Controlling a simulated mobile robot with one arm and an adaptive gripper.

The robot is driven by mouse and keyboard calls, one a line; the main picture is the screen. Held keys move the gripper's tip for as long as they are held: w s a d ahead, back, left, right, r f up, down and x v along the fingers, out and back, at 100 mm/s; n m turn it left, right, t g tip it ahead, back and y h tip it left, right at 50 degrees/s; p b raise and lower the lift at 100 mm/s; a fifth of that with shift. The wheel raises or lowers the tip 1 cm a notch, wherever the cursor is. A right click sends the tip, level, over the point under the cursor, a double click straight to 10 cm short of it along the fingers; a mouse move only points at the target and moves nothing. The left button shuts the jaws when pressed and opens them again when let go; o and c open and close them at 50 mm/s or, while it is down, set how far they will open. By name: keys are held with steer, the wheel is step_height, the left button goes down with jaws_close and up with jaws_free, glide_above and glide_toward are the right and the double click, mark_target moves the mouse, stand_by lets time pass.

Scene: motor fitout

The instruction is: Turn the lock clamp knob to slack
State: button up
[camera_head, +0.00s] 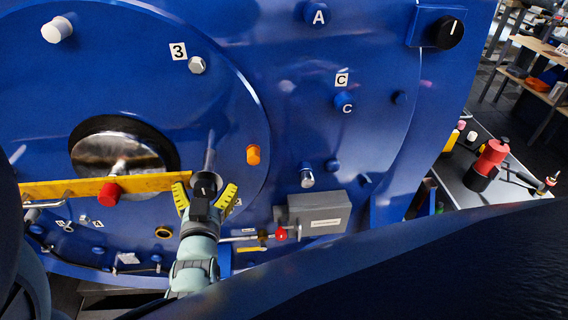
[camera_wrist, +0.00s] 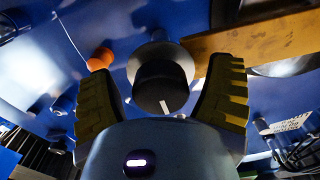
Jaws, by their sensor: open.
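A round black knob (camera_wrist: 160,84) with a white pointer line sits on a pale round base on the blue motor face. In the wrist view its pointer is toward the lower edge, tilted slightly right. My gripper (camera_wrist: 158,92) is open, with one yellow-and-black ridged finger on each side of the knob. Gaps show between the knob and both fingers. In the head view my gripper (camera_head: 205,196) is at the right end of the yellow bar, partly hiding the knob (camera_head: 206,180). I cannot read any slack marking near it.
A yellow bar (camera_head: 148,182) with a red knob (camera_head: 109,193) runs left of my gripper. An orange plug (camera_head: 253,154) is to the right. A grey box (camera_head: 319,212) and a red-tipped lever (camera_head: 281,234) are lower right. Another black knob (camera_head: 447,32) is at the top right.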

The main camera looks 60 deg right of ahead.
steer(key=v, duration=1.2)
steer(key=shift+d+r, duration=0.1)
stand_by(0.5)
